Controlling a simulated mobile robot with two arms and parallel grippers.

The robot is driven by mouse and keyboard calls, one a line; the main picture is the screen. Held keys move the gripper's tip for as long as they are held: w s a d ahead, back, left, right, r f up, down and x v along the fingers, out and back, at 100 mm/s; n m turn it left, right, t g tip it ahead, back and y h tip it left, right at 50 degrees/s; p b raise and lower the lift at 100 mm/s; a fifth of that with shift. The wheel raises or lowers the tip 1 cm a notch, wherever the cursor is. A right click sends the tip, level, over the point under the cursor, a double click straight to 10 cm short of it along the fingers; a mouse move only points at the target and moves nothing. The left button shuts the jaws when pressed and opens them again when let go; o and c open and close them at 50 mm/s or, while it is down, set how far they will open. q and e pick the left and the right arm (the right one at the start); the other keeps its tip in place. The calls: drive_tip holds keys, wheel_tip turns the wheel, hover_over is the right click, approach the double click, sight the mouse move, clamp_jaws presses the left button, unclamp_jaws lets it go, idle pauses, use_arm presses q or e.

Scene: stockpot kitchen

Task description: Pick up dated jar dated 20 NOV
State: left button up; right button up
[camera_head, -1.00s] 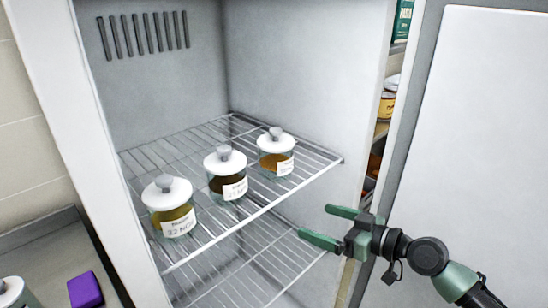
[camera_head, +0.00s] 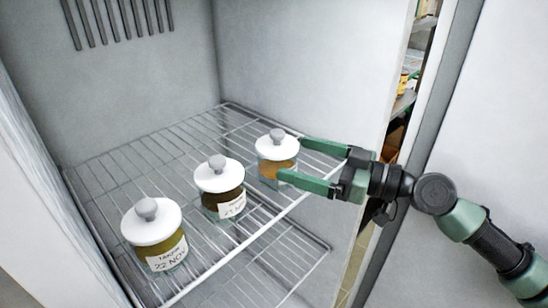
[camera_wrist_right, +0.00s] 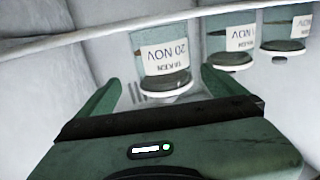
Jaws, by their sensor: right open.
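The jar dated 20 NOV (camera_wrist_right: 165,58) shows upside down in the right wrist view, its label readable. In the head view it is the rightmost jar (camera_head: 272,170), glass with orange-brown contents, a white lid and a grey knob, upright on the upper wire shelf. My right gripper (camera_head: 292,158) is open, its fingertips at the jar's right side, one finger behind and one in front. In the wrist view the jar stands between the open fingers (camera_wrist_right: 162,88); contact cannot be told. The near finger hides the jar's label in the head view. My left gripper is not in view.
The 21 NOV jar (camera_head: 220,192) stands left of it, and the 22 NOV jar (camera_head: 152,236) is nearest the front left. The wire shelf (camera_head: 130,165) is bare behind them. The cabinet's side wall (camera_head: 310,70) is close beyond the gripper; a second rack lies below.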

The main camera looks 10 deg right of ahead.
sight(278, 147)
drive_tip(key=shift+a+r, duration=0.25)
drive_tip(key=shift+a, duration=0.15)
drive_tip(key=shift+w+a+r+p, duration=0.15)
drive_tip(key=shift+a+p, duration=0.2)
drive_tip(key=shift+p, duration=0.2)
drive_tip(key=shift+w+a+r+p, duration=0.15)
drive_tip(key=shift+a+p, duration=0.15)
drive_tip(key=shift+p, duration=0.2)
drive_tip(key=p+x, duration=0.2)
drive_tip(key=x, duration=0.1)
drive_tip(key=shift+w+a+f+p, duration=0.1)
drive_tip(key=shift+w+f+p, duration=0.1)
drive_tip(key=shift+w+p, duration=0.1)
drive_tip(key=shift+w+a+f, duration=0.15)
drive_tip(key=shift+a+f, duration=0.05)
drive_tip(key=shift+a, duration=0.15)
drive_tip(key=shift+d, duration=0.1)
drive_tip(key=c, duration=2)
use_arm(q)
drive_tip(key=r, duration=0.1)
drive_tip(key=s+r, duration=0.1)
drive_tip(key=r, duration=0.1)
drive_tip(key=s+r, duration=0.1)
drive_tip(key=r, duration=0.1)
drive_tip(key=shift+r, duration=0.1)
